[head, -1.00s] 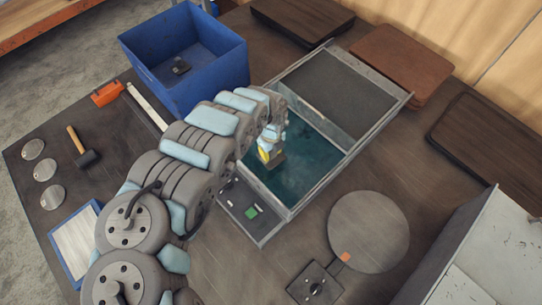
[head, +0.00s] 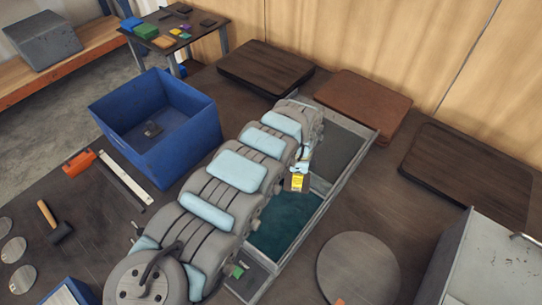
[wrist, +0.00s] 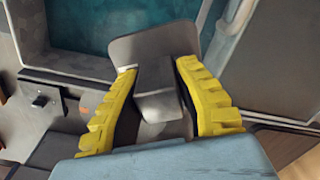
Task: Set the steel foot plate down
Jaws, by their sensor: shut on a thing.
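The steel foot plate (wrist: 148,47) is a grey plate with an upright block, seen in the wrist view. My gripper (wrist: 157,72) has its yellow fingers shut on that block, one on each side. In the head view my gripper (head: 298,183) is over the long metal tank (head: 322,206), near the divider between its teal bath and its dark flat section. The plate is mostly hidden there by the fingers and arm. In the wrist view the teal bath (wrist: 80,22) lies behind the plate. I cannot tell the plate's height above the tank.
A blue bin (head: 157,128) with a small dark part stands left of the tank. A round grey disc (head: 357,268) lies to the right. Dark boards (head: 262,66) and a brown board (head: 362,100) lie behind.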

